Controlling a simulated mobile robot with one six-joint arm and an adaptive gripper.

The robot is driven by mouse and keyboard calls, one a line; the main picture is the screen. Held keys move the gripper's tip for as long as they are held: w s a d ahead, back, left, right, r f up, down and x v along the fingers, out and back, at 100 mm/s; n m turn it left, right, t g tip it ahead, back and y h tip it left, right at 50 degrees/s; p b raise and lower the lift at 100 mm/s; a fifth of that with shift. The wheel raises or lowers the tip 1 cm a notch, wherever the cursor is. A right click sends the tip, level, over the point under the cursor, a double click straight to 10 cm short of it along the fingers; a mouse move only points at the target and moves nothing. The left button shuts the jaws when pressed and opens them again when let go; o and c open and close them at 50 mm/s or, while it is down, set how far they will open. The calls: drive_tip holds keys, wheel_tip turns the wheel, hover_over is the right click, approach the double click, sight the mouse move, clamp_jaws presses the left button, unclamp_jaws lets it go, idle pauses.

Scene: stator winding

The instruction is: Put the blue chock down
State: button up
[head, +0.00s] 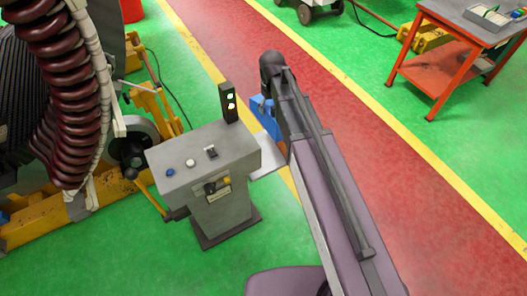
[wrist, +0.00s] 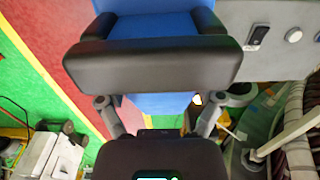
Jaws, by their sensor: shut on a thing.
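The blue chock (head: 262,108) shows in the head view at the end of my arm, partly hidden behind it. In the wrist view the blue chock (wrist: 152,24) fills the top middle, with more blue below a wide dark bar that crosses in front of it. My gripper (wrist: 152,40) is shut on the chock, with dark pads at both its sides. In the head view my gripper (head: 275,115) is mostly hidden by the arm. The chock is beside the grey control console, near its light side plate (head: 267,155); I cannot tell whether they touch.
The grey control console (head: 205,165) has buttons on top and a signal light (head: 229,101) at its back corner. A large machine with dark red coils (head: 65,90) stands at the left. An orange-red table (head: 450,75) stands at the upper right. The red walkway (head: 350,120) looks clear.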

drive_tip(key=w+a+f+b, duration=0.1)
drive_tip(key=w+f+b, duration=0.3)
drive_tip(key=f+b, duration=0.4)
drive_tip(key=w+a+f+b, duration=0.1)
drive_tip(key=w+f+b, duration=0.3)
drive_tip(key=f+b, duration=0.5)
drive_tip(key=w+a+f+b, duration=0.1)
drive_tip(key=w+f+b, duration=0.2)
drive_tip(key=f+b, duration=0.5)
drive_tip(key=shift+w+f+b, duration=0.3)
drive_tip(key=shift+w+f, duration=0.1)
drive_tip(key=shift+f, duration=0.05)
drive_tip(key=shift+a, duration=0.1)
wheel_tip(320, 180, down, 6)
drive_tip(key=b, duration=0.6)
drive_tip(key=shift+f, duration=0.15)
drive_tip(key=shift+f+b, duration=1.85)
drive_tip(key=shift+b, duration=0.15)
drive_tip(key=shift+f, duration=0.15)
drive_tip(key=o, duration=1.1)
drive_tip(key=shift+c, duration=0.2)
drive_tip(key=shift+r, duration=0.25)
